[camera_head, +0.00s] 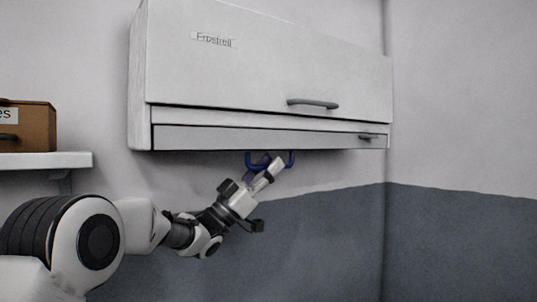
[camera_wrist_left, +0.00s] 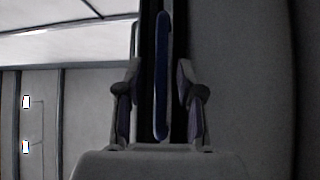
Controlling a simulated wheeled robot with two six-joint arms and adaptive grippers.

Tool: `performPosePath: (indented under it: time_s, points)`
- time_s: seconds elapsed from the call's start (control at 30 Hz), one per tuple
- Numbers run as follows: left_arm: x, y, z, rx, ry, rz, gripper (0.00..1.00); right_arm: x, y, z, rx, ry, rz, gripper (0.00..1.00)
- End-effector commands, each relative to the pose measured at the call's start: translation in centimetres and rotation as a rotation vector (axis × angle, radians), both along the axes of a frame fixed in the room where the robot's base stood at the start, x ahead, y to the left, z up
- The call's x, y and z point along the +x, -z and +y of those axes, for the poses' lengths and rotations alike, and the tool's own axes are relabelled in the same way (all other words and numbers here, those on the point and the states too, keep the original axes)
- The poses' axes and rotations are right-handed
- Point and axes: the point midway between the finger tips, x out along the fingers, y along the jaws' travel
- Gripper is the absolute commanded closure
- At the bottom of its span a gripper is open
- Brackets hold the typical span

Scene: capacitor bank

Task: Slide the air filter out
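A white wall unit (camera_head: 260,60) marked "Frostreil" hangs on the wall in the head view. A blue handle (camera_head: 291,159) hangs below its underside; the air filter's own body cannot be made out. My left gripper (camera_head: 268,170) reaches up from below and partly covers the handle. In the left wrist view, the blue handle's bar (camera_wrist_left: 161,75) runs upright between the two fingers of my left gripper (camera_wrist_left: 160,95). The fingers stand apart, with dark gaps on both sides of the bar. My right gripper is not in view.
The unit's front has a large grey handle (camera_head: 313,103) and a lower strip with a small dark handle (camera_head: 369,137). A brown box (camera_head: 35,125) stands on a white shelf (camera_head: 45,160) at the left. The wall space right of my left arm is free.

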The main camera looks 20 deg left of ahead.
Motion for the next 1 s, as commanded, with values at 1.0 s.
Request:
performPosePath:
  time_s: [1.0]
  points:
    - [0.1,5.8,-0.2,0.000,0.000,0.001,1.00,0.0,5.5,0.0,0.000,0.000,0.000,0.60]
